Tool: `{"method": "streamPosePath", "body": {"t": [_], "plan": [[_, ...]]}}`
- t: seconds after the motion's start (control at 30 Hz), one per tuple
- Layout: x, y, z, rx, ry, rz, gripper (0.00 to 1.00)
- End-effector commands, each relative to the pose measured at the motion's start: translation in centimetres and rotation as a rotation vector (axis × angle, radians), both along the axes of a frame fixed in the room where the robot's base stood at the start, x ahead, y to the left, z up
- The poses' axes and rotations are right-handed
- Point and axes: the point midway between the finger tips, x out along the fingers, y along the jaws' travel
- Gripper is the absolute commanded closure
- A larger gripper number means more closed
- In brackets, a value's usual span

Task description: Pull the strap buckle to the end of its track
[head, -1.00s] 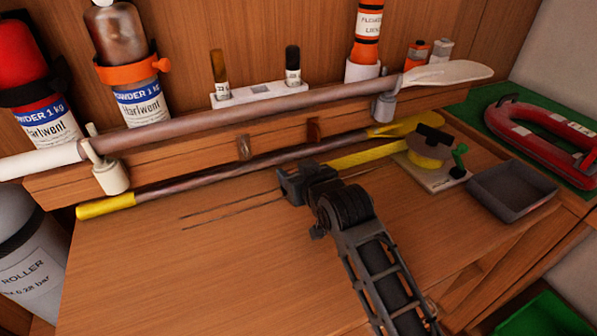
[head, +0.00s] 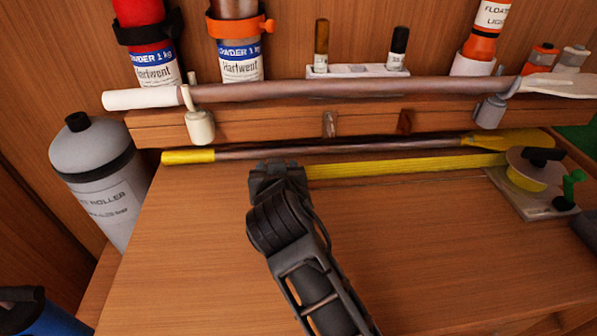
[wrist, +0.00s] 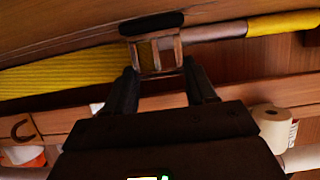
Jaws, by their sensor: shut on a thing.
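The strap buckle (wrist: 176,53) is a metal frame with a black bar, seen in the wrist view between the two fingers of my gripper (wrist: 162,80). My gripper is shut on it. In the head view my gripper (head: 275,172) is low over the bench top at the left and hides the buckle. The yellow strap (head: 400,166) runs taut from my gripper right to its reel (head: 527,172); it also shows in the wrist view (wrist: 60,72). The thin track line shows faintly below the strap; no line shows on the bench left of my gripper.
A paddle with a yellow grip (head: 188,157) lies just behind the strap. Another paddle (head: 300,90) rests on holders above it. A grey cylinder (head: 95,165) stands left of the bench. The bench top (head: 190,255) is clear at front left.

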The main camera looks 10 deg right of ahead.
Motion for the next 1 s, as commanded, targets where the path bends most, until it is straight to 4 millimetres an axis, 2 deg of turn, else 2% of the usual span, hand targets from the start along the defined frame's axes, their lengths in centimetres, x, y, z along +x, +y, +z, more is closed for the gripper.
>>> {"method": "streamPosePath", "body": {"t": [0.4, 0.43, 0.7, 1.0], "plan": [[0.04, 0.44, 0.02, 0.001, 0.001, 0.0, 0.99], [0.04, 0.43, 0.02, 0.001, 0.001, 0.0, 0.42], [0.04, 0.4, 0.01, 0.0, 0.001, 0.0, 0.18], [-0.38, 0.44, 0.15, 0.0, 0.0, 0.001, 0.18]]}}
